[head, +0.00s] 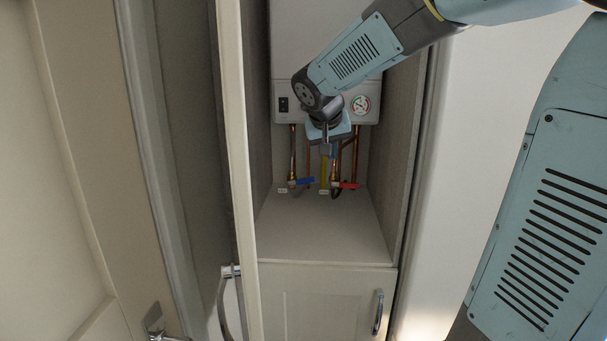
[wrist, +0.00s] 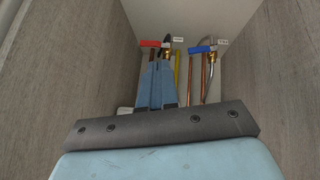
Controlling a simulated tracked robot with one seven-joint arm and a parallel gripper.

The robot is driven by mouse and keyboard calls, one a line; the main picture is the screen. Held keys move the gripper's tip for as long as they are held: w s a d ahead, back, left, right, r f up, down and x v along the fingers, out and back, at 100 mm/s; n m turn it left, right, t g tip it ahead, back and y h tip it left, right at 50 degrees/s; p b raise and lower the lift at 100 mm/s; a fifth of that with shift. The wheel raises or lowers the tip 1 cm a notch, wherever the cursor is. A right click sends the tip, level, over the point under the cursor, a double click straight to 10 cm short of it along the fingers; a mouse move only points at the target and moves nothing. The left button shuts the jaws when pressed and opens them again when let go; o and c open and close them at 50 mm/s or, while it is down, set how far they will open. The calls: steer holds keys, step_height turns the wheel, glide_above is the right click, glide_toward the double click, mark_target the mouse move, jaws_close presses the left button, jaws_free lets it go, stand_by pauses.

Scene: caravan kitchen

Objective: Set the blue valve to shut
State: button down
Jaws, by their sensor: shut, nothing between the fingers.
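The blue valve (head: 305,181) has a lever low at the back of the cupboard, on the left-hand pipe. The lever lies sideways, roughly across its upright pipe. In the wrist view the blue lever (wrist: 203,49) shows at the upper right, beside a white label. My gripper (head: 329,154) is inside the cupboard, above and right of the blue lever in the head view. Its fingers (wrist: 158,66) are together and empty, apart from the blue lever. I cannot read the labels.
A red lever (head: 349,185) sits right of the blue one, also lying sideways. A yellow pipe (head: 323,168) runs between them. A boiler with a gauge (head: 361,104) hangs above. Side walls are close; the shelf (head: 320,228) in front is bare. An open door (head: 240,150) stands left.

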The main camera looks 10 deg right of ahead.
steer(key=w+a+f+t+h, duration=0.1)
steer(key=w+a+f, duration=0.15)
steer(key=w, duration=0.55)
steer(key=w+a+f+t, duration=0.1)
steer(key=w+a, duration=0.2)
steer(key=w, duration=0.6)
glide_above(305, 181)
steer(key=a, duration=0.1)
step_height(305, 181, down, 7)
steer(key=shift+s+d+f, duration=0.1)
steer(key=shift+s+f, duration=0.1)
steer(key=shift+f, duration=0.45)
steer(key=shift+s+d+f, duration=0.15)
steer(key=shift+s+f, duration=0.1)
steer(key=shift+f, duration=0.4)
steer(key=shift+s+d+f, duration=0.1)
steer(key=shift+s+f, duration=0.1)
steer(key=shift+f, duration=0.45)
steer(key=shift+a+g, duration=0.1)
steer(key=shift+g, duration=0.2)
